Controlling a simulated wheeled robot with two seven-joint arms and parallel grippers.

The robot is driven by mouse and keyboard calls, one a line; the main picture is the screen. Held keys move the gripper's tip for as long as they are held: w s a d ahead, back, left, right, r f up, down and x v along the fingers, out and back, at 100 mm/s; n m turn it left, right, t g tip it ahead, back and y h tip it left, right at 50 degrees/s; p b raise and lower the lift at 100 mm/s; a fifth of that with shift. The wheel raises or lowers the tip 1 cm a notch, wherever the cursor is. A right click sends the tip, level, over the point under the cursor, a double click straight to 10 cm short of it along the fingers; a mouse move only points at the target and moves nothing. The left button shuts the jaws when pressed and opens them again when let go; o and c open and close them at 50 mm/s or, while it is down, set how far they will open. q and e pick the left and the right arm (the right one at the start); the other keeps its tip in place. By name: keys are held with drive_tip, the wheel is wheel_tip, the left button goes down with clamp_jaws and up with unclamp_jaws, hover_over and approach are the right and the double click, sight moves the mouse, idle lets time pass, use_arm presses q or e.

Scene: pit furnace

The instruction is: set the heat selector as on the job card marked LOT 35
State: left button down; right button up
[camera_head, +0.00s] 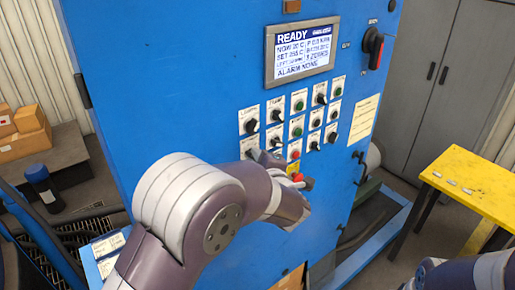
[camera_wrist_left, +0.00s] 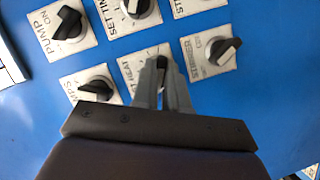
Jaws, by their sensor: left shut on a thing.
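In the left wrist view my left gripper (camera_wrist_left: 163,65) is shut on the black knob of the heat selector (camera_wrist_left: 162,62). Its white plate (camera_wrist_left: 133,68) shows beside the fingers, with lettering ending in HEAT partly covered. The fingers hide most of the knob, so its setting cannot be read. In the head view my left gripper (camera_head: 279,162) is at the lower left of the switch panel, and my arm covers much of that spot. White cards with print (camera_head: 108,244) lie at the lower left; their lot numbers are too small to read. My right gripper is out of view.
Other knobs surround the selector, including PUMP (camera_wrist_left: 68,22) and one at its right (camera_wrist_left: 222,50). A screen (camera_head: 301,50) above reads READY and ALARM NONE. A yellow table (camera_head: 480,180) stands right; cardboard boxes (camera_head: 25,130) stand left.

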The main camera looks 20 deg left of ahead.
use_arm(q)
drive_tip(key=shift+r+m+g+p, duration=0.2)
drive_tip(key=shift+m+g+p, duration=0.6)
drive_tip(key=shift+m+p, duration=1.05)
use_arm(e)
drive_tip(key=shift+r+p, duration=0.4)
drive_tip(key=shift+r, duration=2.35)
use_arm(q)
drive_tip(key=shift+n, duration=0.45)
drive_tip(key=c, duration=1.2)
unclamp_jaws()
drive_tip(key=shift+o, duration=0.2)
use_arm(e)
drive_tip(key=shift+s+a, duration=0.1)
use_arm(q)
drive_tip(key=b+v, duration=0.5)
drive_tip(key=v, duration=0.7)
drive_tip(key=shift+s+d, duration=0.2)
drive_tip(key=shift+s, duration=0.05)
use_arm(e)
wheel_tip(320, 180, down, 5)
